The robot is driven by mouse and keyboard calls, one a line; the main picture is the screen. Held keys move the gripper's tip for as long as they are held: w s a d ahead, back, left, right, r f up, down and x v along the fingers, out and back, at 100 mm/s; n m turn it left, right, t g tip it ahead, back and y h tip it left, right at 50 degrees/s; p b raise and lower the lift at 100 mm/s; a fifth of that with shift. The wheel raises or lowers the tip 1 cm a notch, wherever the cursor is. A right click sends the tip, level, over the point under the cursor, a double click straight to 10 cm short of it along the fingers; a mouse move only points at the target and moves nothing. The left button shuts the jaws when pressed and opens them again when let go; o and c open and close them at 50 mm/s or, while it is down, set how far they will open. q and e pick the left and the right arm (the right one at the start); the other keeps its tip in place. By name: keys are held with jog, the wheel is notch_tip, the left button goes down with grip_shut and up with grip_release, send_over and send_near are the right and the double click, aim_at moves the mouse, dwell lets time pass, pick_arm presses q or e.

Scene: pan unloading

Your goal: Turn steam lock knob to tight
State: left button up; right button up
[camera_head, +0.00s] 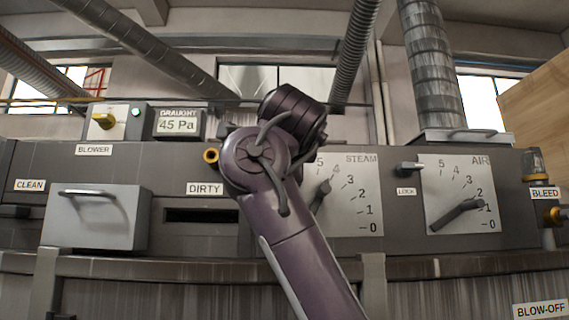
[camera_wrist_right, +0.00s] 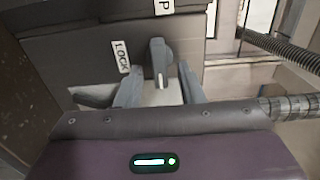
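In the right wrist view a grey lock knob (camera_wrist_right: 157,54) with a pale stripe stands on a dark panel beside a tilted LOCK label (camera_wrist_right: 121,56). My right gripper (camera_wrist_right: 160,84) is open, its two grey fingers apart on either side of the knob's lower part. I cannot tell whether they touch it. In the head view my purple arm covers this knob and the gripper. The STEAM dial (camera_head: 352,215) shows just right of the arm, its pointer (camera_head: 321,195) partly hidden. My left gripper is not in view.
The AIR dial (camera_head: 459,165) is to the right, with another lock knob (camera_head: 410,168) at its upper left. A drawer (camera_head: 97,220) juts out at left, near the DIRTY slot (camera_head: 201,215). The blower switch (camera_head: 104,121) and draught display (camera_head: 177,124) stand above.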

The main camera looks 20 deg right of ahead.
jog(key=shift+s, duration=0.1)
jog(key=b+v, duration=0.4)
jog(key=v, duration=0.3)
jog(key=shift+s+b, duration=0.3)
jog(key=shift+b, duration=0.05)
jog(key=shift+a, duration=0.15)
